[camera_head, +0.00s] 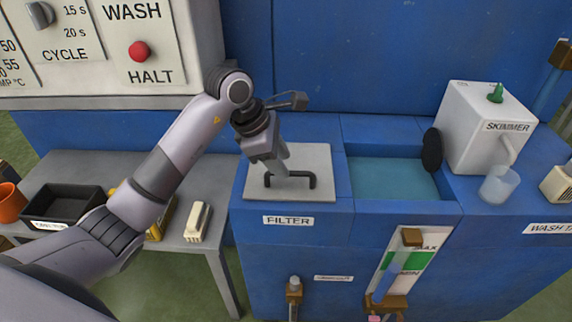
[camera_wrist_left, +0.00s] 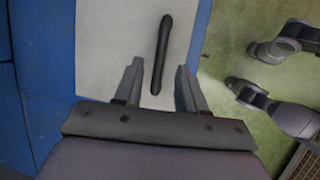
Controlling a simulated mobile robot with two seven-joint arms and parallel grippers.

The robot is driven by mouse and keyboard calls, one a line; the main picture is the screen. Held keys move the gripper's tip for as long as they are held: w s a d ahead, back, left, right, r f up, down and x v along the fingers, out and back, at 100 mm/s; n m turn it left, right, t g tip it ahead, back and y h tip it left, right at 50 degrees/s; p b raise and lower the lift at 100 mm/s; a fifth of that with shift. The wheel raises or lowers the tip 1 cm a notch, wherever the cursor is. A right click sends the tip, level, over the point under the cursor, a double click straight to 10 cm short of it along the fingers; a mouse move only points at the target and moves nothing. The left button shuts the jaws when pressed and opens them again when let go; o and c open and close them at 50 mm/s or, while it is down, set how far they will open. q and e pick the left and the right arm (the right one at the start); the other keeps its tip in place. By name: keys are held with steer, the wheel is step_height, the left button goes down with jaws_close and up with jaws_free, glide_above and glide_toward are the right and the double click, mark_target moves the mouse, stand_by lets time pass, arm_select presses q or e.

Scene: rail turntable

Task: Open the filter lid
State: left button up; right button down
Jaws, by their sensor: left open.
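The filter lid (camera_head: 315,158) is a pale flat plate lying flat on the blue cabinet above the FILTER label. It also shows in the left wrist view (camera_wrist_left: 110,45). Its black bar handle (camera_head: 291,186) runs left to right in the head view. My left gripper (camera_head: 282,170) is open and points down over the lid, close to the handle. In the left wrist view the handle (camera_wrist_left: 163,40) lies between the lines of the two open fingers (camera_wrist_left: 159,66). I cannot tell whether the fingers touch it. My right gripper cannot be made out.
An open basin of water (camera_head: 393,180) lies right of the lid, with a black oval object (camera_head: 431,150) at its edge. A white skimmer box (camera_head: 480,125) and a clear cup (camera_head: 498,185) stand further right. A grey side table (camera_head: 80,170) with a black tray (camera_head: 68,203) is at left.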

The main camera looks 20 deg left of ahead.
arm_select(q)
steer(key=shift+x, duration=1.3)
jaws_close()
arm_select(e)
steer(key=shift+d, duration=0.1)
arm_select(q)
steer(key=shift+r, duration=0.1)
